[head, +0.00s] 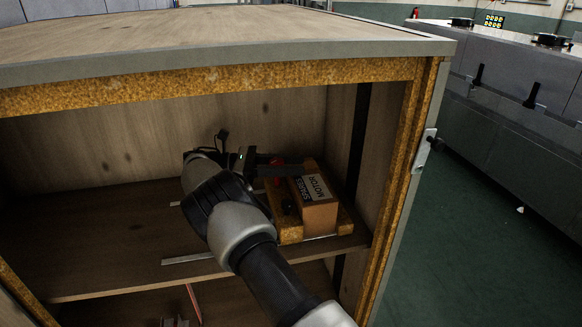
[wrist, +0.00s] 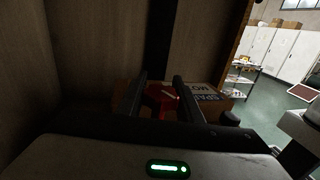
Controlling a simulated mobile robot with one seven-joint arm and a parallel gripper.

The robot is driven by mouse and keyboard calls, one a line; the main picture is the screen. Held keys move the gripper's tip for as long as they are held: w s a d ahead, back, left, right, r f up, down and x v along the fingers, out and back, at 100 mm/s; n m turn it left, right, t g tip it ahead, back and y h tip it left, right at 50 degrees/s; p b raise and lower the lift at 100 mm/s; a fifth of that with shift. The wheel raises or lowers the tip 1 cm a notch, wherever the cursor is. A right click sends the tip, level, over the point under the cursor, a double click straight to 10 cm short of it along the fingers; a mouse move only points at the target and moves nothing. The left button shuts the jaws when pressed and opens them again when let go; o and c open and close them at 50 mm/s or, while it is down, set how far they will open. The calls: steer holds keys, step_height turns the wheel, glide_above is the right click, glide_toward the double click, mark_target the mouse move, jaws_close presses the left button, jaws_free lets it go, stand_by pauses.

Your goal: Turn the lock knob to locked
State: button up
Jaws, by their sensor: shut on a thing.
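The red lock knob (wrist: 163,98) shows between my two dark fingers in the wrist view, with a pale mark on its face. My gripper (wrist: 160,84) is shut on it. In the head view the red knob (head: 277,174) is a small red patch, partly covered by the dark fingers of my gripper (head: 284,170). The knob is beside a brown box labelled "SPARES MOTOR" (head: 319,214) on the cabinet shelf. I cannot tell from the mark whether the knob stands at locked.
The wooden shelf (head: 110,240) is largely clear to the left, with a thin metal strip (head: 188,259) near its front. The cabinet top (head: 210,78) and right side post (head: 403,170) frame the opening around my arm. Grey machines (head: 520,125) stand outside at right.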

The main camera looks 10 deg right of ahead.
steer(key=shift+g, duration=0.3)
steer(key=o, duration=1)
steer(key=shift+o, duration=0.2)
step_height(320, 180, up, 10)
steer(key=p, duration=0.1)
